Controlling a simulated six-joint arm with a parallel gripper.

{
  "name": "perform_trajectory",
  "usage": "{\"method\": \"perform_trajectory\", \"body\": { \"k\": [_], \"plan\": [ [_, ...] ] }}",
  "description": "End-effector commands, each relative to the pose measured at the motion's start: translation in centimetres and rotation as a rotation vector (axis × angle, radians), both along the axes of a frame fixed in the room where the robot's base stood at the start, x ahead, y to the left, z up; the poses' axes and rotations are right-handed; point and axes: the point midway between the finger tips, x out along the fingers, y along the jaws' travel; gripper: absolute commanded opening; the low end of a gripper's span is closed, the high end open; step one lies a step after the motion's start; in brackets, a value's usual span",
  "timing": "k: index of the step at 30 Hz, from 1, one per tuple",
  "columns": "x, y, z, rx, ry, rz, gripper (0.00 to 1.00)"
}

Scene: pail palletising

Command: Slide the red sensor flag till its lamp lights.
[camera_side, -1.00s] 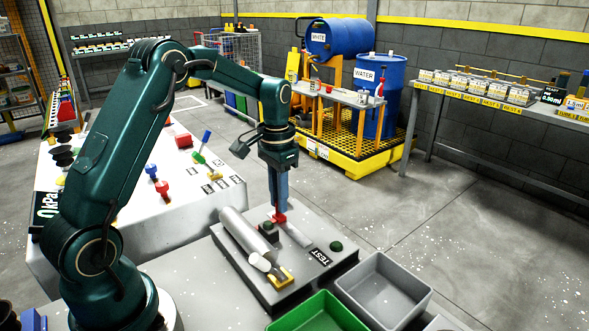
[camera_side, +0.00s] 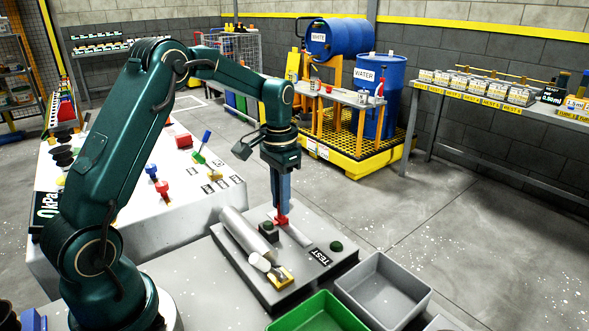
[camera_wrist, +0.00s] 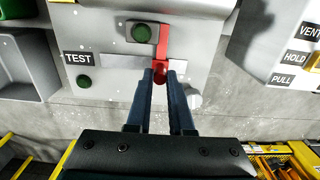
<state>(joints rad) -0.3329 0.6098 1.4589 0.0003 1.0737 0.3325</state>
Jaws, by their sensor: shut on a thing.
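The red sensor flag (camera_side: 281,220) stands on a grey test plate (camera_side: 340,263), at the far end of a pale slide strip (camera_side: 298,236). My gripper (camera_side: 282,213) points down and is shut on the flag's red knob. In the wrist view the fingertips (camera_wrist: 161,74) close around the knob, and the flag's red arm (camera_wrist: 163,42) reaches up beside a dark block with a green dome (camera_wrist: 142,32). A second green dome (camera_wrist: 84,82) sits by the TEST label (camera_wrist: 78,58). Both domes look dark green, without a glow; I cannot tell which is the lamp.
A silver cylinder (camera_side: 240,232) lies on the plate left of the flag, with a brass-coloured fitting (camera_side: 283,277) near its front end. A green tray (camera_side: 318,312) and a grey tray (camera_side: 383,290) stand in front. Open floor lies to the right.

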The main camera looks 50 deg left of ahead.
Motion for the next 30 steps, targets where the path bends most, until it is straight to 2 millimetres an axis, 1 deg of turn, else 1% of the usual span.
{"method": "perform_trajectory", "body": {
  "k": [30],
  "plan": [
    [0.1, -1.2, 0.1, 0.000, -0.005, 0.000, 0.00]
  ]
}}
